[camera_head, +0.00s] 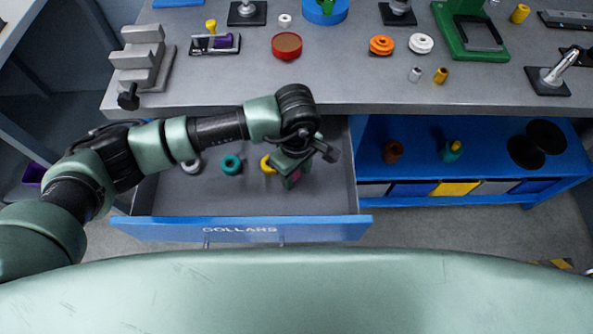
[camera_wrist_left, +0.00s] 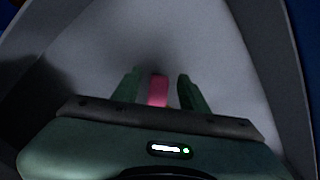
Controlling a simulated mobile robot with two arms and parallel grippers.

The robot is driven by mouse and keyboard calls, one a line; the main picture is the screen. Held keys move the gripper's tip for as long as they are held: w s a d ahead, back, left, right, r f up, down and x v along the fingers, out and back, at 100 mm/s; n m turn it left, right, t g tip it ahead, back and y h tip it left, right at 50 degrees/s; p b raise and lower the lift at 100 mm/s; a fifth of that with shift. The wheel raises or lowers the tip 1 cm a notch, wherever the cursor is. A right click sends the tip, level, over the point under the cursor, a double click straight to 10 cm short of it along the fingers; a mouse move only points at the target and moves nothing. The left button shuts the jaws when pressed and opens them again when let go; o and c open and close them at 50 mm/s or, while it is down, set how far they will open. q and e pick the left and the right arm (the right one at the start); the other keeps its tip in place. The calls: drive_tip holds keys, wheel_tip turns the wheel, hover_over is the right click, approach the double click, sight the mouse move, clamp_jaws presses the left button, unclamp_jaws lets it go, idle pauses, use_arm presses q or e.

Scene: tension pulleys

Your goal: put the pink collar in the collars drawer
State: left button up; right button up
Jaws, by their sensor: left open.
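The collars drawer (camera_head: 180,228) is pulled out below the bench, with COLLARS lettered on its blue front. My left gripper (camera_head: 292,178) is inside the drawer's outline, toward its right side, pointing down. In the left wrist view its two green fingers (camera_wrist_left: 158,84) are apart. The pink collar (camera_wrist_left: 158,92) shows between them, with a gap on each side, over the grey drawer floor. In the head view only a small pink patch of the collar (camera_head: 296,176) shows, mostly hidden by the gripper. Whether the collar rests on the floor is hard to tell. My right gripper is not in view.
A teal collar (camera_head: 231,165), a yellow collar (camera_head: 267,165) and a pale grey collar (camera_head: 192,166) lie in the drawer's back part. The bench (camera_head: 340,85) above holds several parts and fixtures. A blue shelf (camera_head: 425,165) with more parts is right of the drawer.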

sight(296, 176)
use_arm(q)
wheel_tip(296, 176, up, 12)
drive_tip(key=b, duration=0.1)
drive_tip(key=shift+b, duration=0.4)
